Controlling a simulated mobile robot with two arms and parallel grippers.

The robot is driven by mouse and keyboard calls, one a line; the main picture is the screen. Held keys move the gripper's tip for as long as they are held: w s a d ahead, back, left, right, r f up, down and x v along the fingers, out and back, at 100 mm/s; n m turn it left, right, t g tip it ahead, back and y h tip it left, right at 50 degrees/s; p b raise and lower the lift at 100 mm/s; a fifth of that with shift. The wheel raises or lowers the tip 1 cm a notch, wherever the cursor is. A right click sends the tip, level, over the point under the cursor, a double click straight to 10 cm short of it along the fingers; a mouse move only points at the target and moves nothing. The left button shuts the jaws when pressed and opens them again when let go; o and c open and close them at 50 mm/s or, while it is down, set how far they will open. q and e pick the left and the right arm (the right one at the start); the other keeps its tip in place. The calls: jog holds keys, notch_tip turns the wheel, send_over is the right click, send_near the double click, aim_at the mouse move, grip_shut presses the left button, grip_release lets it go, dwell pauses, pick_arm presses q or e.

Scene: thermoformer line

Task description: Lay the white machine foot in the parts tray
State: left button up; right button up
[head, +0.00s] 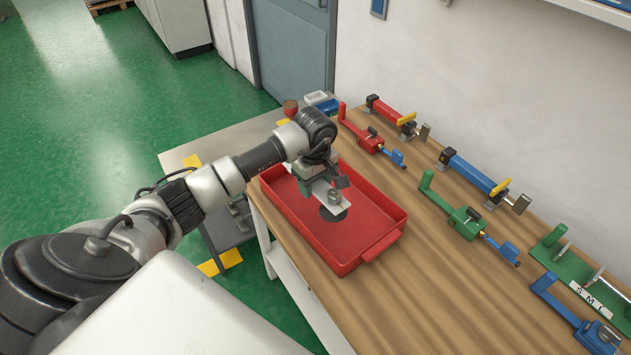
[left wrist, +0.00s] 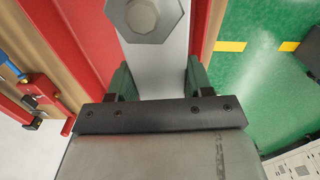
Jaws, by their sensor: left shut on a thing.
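The white machine foot (head: 323,194) is a pale flat bar with a grey metal hex piece on it. My left gripper (head: 313,184) is shut on it and holds it over the red parts tray (head: 376,247). In the left wrist view the pale bar (left wrist: 158,65) lies between the two green fingers of my left gripper (left wrist: 158,82), with the hex head at its far end. A dark round shape (head: 334,213) shows just under the foot; I cannot tell if it is part of it. The gap to the tray floor is unclear. My right gripper is not in view.
The tray stands on a wooden bench (head: 430,300) near its left edge. Red, blue and green clamp-like tools (head: 466,215) lie along the bench to the right. A small blue bin (head: 327,106) and a reddish cup (head: 290,108) stand behind the tray.

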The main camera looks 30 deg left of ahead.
aim_at(315, 218)
pick_arm(q)
notch_tip(315, 218, down, 3)
jog(key=shift+f+b, duration=0.15)
jog(key=shift+b, duration=0.75)
jog(key=shift+f+b, duration=0.9)
jog(key=shift+f, duration=0.6)
jog(key=shift+f+b, duration=0.65)
jog(key=shift+f, duration=0.6)
jog(key=shift+f+b, duration=0.6)
jog(key=shift+b, duration=0.05)
jog(key=o, duration=1.2)
jog(key=shift+o, duration=1)
